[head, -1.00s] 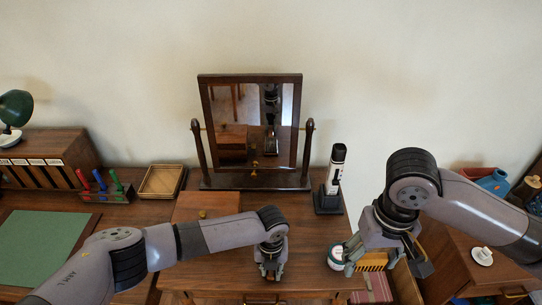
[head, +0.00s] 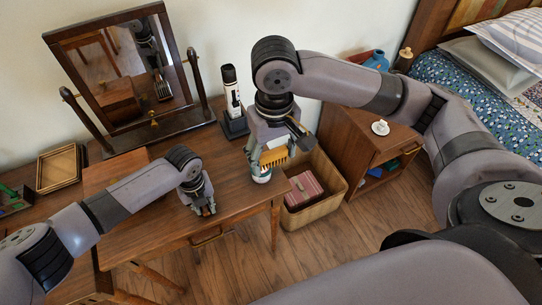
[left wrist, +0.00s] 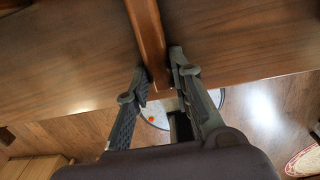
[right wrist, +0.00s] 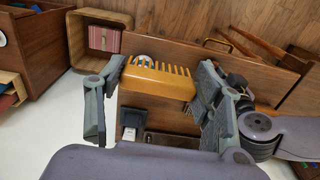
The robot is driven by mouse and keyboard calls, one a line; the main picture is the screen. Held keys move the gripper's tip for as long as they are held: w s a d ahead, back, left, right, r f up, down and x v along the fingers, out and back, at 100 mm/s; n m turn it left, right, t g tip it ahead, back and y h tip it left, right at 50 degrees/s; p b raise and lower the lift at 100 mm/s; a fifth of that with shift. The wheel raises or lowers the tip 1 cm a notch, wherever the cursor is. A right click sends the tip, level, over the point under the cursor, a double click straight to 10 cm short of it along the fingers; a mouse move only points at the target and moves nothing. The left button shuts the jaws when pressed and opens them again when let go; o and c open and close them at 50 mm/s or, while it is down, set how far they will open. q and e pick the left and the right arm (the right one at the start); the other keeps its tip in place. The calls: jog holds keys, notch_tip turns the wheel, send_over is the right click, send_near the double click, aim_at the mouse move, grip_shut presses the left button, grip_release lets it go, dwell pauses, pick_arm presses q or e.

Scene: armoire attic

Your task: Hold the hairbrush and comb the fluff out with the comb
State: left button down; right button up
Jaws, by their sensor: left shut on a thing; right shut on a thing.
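An amber comb (head: 274,157) with a row of long teeth is in my right gripper (head: 275,147), held above the right end of the wooden table (head: 170,220). In the right wrist view the comb (right wrist: 160,82) lies across between the fingers, teeth exposed. My left gripper (head: 204,207) is low over the table's front edge. In the left wrist view its fingers are shut on a reddish-brown wooden bar (left wrist: 147,38), which looks like the hairbrush handle. The brush head, bristles and any fluff are hidden. The two grippers are apart.
A small jar (head: 262,174) stands just below the comb. A mirror on a stand (head: 125,75) and a black-and-white bottle (head: 231,88) stand at the back. A wicker bin (head: 320,208) with a pink striped thing is on the floor to the right.

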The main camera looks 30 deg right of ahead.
jog(key=w+a+f, duration=0.2)
jog(key=w+a, duration=0.3)
jog(key=w, duration=0.4)
jog(key=w+a+f, duration=0.3)
jog(key=w+a, duration=0.3)
jog(key=w, duration=0.3)
jog(key=shift+t+y, duration=0.4)
jog(key=shift+y, duration=0.2)
jog(key=shift+w+a+f, duration=0.9)
jog(key=shift+a+f, duration=0.45)
jog(key=shift+f, duration=0.9)
jog(key=shift+w+a+f, duration=0.9)
jog(key=shift+a+f, duration=0.4)
jog(key=shift+f, duration=0.9)
jog(key=shift+w+a+f, duration=0.9)
jog(key=shift+a+f, duration=0.45)
jog(key=shift+f, duration=0.9)
